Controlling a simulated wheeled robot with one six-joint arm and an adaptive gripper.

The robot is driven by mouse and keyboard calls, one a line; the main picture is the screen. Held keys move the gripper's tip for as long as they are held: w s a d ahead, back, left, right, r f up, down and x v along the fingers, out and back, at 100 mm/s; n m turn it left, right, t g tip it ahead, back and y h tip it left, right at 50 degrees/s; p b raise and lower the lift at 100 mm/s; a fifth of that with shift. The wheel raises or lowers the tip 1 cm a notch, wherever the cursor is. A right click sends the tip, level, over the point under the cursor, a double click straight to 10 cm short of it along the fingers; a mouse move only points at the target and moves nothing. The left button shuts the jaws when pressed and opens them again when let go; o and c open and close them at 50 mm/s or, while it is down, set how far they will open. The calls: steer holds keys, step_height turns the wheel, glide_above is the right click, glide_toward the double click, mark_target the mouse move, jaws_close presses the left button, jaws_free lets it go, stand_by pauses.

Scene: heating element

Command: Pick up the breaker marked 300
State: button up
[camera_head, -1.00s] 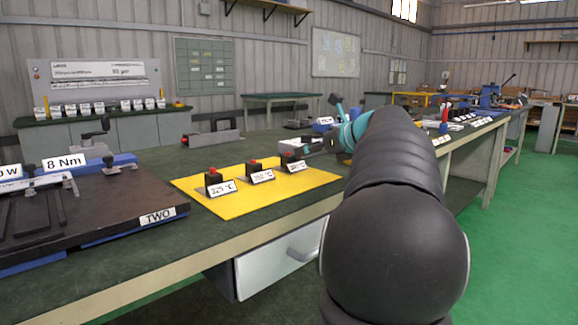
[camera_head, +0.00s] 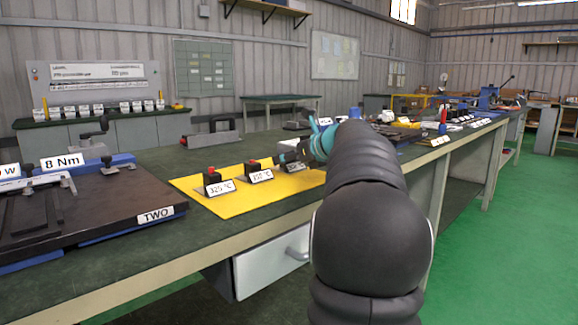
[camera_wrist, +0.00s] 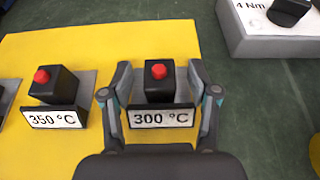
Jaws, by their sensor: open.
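The breaker marked 300 °C (camera_wrist: 160,85) is a small black block with a red button on top and a white label in front. In the wrist view it stands on the yellow mat (camera_wrist: 110,42) between the two fingers of my gripper (camera_wrist: 160,98). My gripper is open, with one finger on each side of the block; I cannot tell whether they touch it. In the head view, this breaker (camera_head: 294,166) is partly hidden by my gripper (camera_head: 290,152) and its label is hard to read.
The 350 °C breaker (camera_wrist: 55,88) stands just left of my gripper. The 325 °C breaker (camera_head: 213,181) is farther left on the mat. A grey block labelled 4 Nm (camera_wrist: 270,30) lies at the upper right. A black plate marked TWO (camera_head: 100,205) lies to the left.

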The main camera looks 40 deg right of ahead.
jaws_close()
